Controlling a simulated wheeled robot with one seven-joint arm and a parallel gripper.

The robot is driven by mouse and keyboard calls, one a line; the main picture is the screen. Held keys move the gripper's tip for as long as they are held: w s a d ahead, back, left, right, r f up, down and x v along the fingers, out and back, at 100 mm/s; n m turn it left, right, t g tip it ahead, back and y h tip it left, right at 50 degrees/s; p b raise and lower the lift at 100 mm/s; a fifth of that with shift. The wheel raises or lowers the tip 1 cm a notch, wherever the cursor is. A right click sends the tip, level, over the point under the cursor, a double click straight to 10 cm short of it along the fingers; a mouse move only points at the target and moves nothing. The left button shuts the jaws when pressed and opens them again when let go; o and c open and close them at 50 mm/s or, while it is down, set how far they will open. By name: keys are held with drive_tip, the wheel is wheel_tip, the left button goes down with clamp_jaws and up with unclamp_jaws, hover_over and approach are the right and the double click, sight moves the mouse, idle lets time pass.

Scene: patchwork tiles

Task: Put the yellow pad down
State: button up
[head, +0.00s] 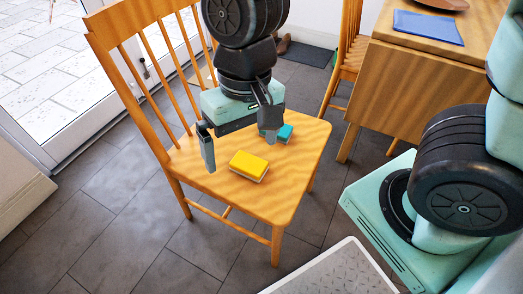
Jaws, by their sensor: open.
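The yellow pad (249,165) lies flat on the seat of the wooden chair (285,195), near the middle of the seat. It has a yellow top and a paler lower edge. My gripper (239,155) is above the seat with its two fingers spread wide apart. One finger is to the left of the yellow pad and the other is behind it to the right. Neither finger appears to grip the pad. A teal pad (285,132) lies on the seat behind the yellow one, partly hidden by the right finger.
The chair's slatted back (150,65) rises on the left of my gripper. A wooden table (405,60) with a blue cloth (428,27) stands at the back right, with another chair (346,60) beside it. Bare seat shows in front of the yellow pad. Grey floor tiles surround the chair.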

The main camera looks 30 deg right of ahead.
drive_tip(key=s+r+n, duration=0.2)
drive_tip(key=s+n, duration=0.4)
drive_tip(key=shift+d+t+h, duration=0.3)
wheel_tip(320, 180, up, 26)
drive_tip(key=p, duration=2.6)
